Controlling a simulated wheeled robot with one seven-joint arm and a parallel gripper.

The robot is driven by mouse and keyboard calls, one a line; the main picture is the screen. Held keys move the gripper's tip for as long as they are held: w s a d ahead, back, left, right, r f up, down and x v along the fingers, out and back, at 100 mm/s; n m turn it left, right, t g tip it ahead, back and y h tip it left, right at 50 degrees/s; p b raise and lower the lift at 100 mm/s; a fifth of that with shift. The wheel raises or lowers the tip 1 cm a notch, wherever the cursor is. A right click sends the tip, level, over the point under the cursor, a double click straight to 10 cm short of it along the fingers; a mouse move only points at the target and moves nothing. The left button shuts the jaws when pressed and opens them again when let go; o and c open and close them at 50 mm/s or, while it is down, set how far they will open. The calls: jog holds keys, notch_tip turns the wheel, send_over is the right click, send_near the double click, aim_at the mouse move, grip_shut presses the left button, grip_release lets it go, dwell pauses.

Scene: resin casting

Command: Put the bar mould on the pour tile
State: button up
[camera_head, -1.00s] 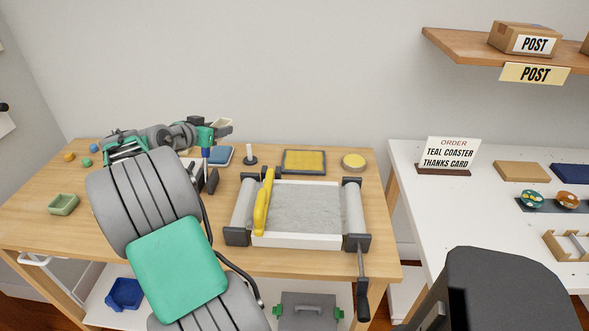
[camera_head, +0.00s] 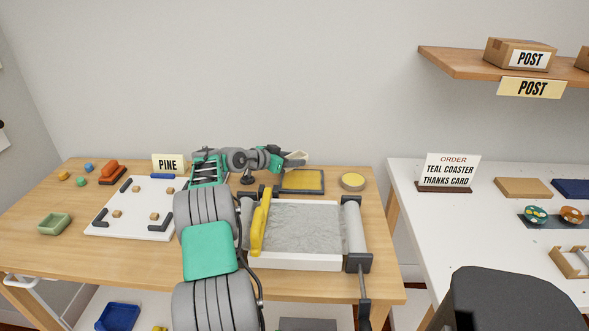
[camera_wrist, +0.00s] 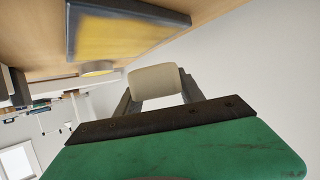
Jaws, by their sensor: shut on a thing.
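My gripper (camera_head: 288,158) is at the back of the wooden table, above the rear edge of a dark-framed yellow panel. It is shut on a pale beige, rounded bar-like piece (camera_wrist: 155,78), which I take for the bar mould; it also shows in the head view (camera_head: 298,157). The wrist view shows it between the two fingers, clear of the table. The yellow panel (camera_head: 302,181) lies flat; it also shows in the wrist view (camera_wrist: 125,30). I cannot tell which surface is the pour tile.
A yellow disc (camera_head: 352,182) lies right of the panel. A grey-filled white tray (camera_head: 295,262) with a yellow bar (camera_head: 260,225) stands in front. A white board (camera_head: 130,230), a PINE sign (camera_head: 168,164) and a green dish (camera_head: 55,223) are at left. A white table (camera_head: 420,205) is at right.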

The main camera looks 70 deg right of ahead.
aim_at(293, 174)
jog(key=shift+s+d+f, duration=0.1)
jog(key=shift+d+f, duration=0.2)
jog(key=shift+f, duration=0.05)
jog(key=shift+d+f, duration=0.1)
jog(key=shift+f, duration=1.7)
jog(key=o, duration=1.4)
jog(key=shift+r, duration=0.1)
jog(key=shift+r, duration=0.2)
jog(key=v, duration=1.2)
jog(key=shift+f, duration=0.2)
